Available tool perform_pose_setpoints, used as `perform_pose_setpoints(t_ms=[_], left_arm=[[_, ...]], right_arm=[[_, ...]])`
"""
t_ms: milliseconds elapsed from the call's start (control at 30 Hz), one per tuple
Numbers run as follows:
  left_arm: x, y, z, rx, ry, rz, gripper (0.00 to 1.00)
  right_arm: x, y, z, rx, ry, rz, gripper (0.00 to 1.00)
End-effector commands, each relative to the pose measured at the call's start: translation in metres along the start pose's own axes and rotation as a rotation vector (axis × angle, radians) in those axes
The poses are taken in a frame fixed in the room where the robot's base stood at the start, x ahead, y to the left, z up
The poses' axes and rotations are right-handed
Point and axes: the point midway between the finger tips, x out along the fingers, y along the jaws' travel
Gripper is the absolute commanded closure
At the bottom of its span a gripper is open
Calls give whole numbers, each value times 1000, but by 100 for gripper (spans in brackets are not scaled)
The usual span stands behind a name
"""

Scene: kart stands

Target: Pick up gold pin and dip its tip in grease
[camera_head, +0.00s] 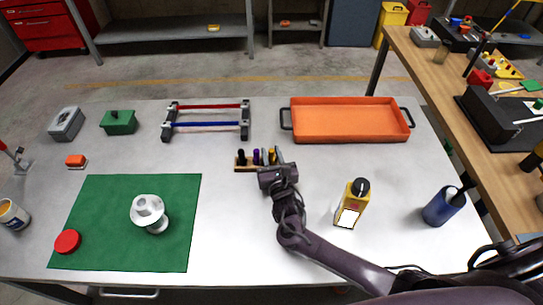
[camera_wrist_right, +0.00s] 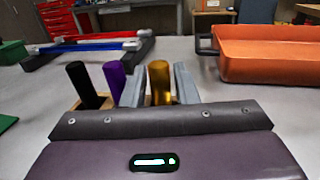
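The gold pin (camera_wrist_right: 160,82) stands upright in a small wooden rack (camera_head: 245,169), at the right end of a row with a black pin (camera_wrist_right: 82,85) and a purple pin (camera_wrist_right: 115,81). My right gripper (camera_head: 271,156) is at the rack. In the right wrist view its two grey fingers (camera_wrist_right: 160,85) stand on either side of the gold pin, with narrow gaps and no clear grip. An open tin (camera_head: 12,216) with yellowish contents stands at the left table edge; I cannot tell whether it holds grease. My left gripper is not in view.
An orange tray (camera_head: 347,121) lies behind on the right. A yellow bottle (camera_head: 352,204) and a blue bottle (camera_head: 444,206) stand near my right arm. A rack with red and blue bars (camera_head: 207,120) is behind left. A green mat (camera_head: 97,215) bears a white hub (camera_head: 148,213) and red disc (camera_head: 67,242).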

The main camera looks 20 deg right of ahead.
Motion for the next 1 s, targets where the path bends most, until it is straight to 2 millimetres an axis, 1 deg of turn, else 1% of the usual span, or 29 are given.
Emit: perform_pose_setpoints(t_ms=[200,267,400,433,767,867,967,1000], left_arm=[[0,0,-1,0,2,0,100],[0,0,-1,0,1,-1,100],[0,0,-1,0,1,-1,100],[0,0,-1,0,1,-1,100],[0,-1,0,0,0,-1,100],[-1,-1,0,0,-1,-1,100],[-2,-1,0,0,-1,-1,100],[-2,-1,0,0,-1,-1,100]], right_arm=[[1,0,0,0,0,0,73],[1,0,0,0,0,0,80],[1,0,0,0,0,0,98],[1,0,0,0,0,0,100],[1,0,2,0,-1,0,100],[1,0,9,-1,-2,0,100],[1,0,20,1,-3,0,100],[1,0,27,1,-4,1,100]])
